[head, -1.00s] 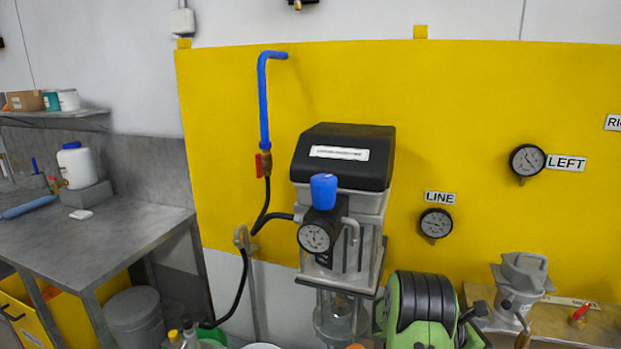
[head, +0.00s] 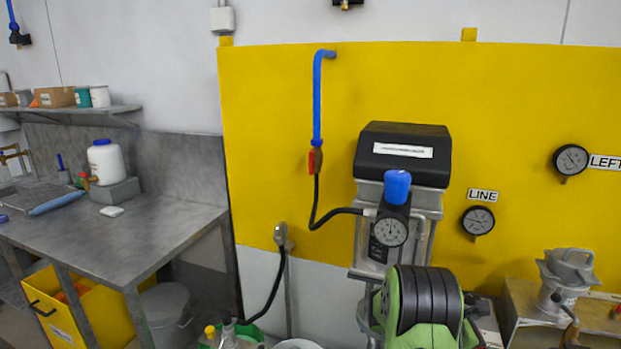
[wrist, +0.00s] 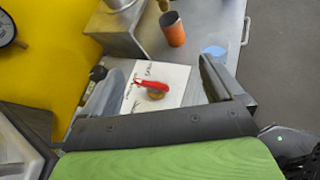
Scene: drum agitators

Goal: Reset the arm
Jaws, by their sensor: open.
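My gripper (wrist: 160,74) shows in the wrist view with its two dark fingers spread apart. Nothing is held between them. Beyond the gap lie a white labelled plate and a red-handled valve (wrist: 152,86); they appear farther off, and I see no contact. In the head view, my green and black arm (head: 424,305) is at the bottom, right of centre, in front of the lower part of the black-topped agitator unit (head: 402,150). I cannot make out the gripper's fingers there.
The wrist view shows an orange cup (wrist: 173,30) and a metal box (wrist: 118,32) on the steel surface. In the head view, a grey canister (head: 567,275) stands right of my arm. A steel bench (head: 150,228) is at left. The yellow wall panel (head: 270,130) is behind.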

